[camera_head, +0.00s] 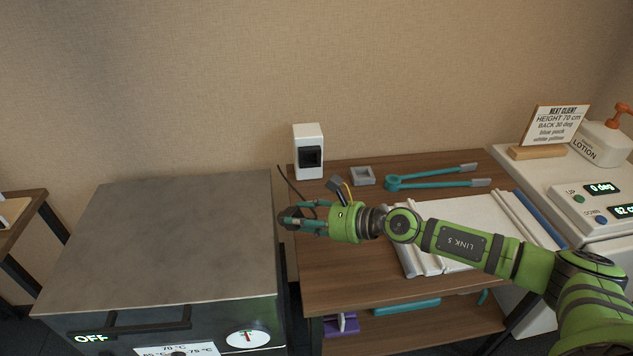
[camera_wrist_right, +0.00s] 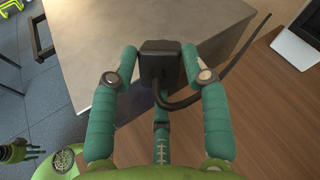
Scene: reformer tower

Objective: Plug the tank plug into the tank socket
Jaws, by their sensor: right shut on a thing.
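My right gripper (camera_head: 292,216) reaches in from the right over the left edge of the wooden table. In the right wrist view its teal fingers (camera_wrist_right: 161,68) are shut on the black tank plug (camera_wrist_right: 161,60). A dark cable (camera_wrist_right: 232,72) curves away from the plug. In the head view the plug is mostly hidden by the fingers. The socket (camera_head: 311,157), a black outlet on a white block, stands upright at the back left of the table, behind and above the gripper. The plug is apart from it. My left gripper does not show in the head view.
The grey tank (camera_head: 165,235) stands left of the table, its display reading OFF. On the wooden table (camera_head: 335,262) are a small grey tray (camera_head: 362,176), teal tongs (camera_head: 435,178) and white towels (camera_head: 470,228). A white unit (camera_head: 590,190) with a lotion bottle (camera_head: 603,140) stands right.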

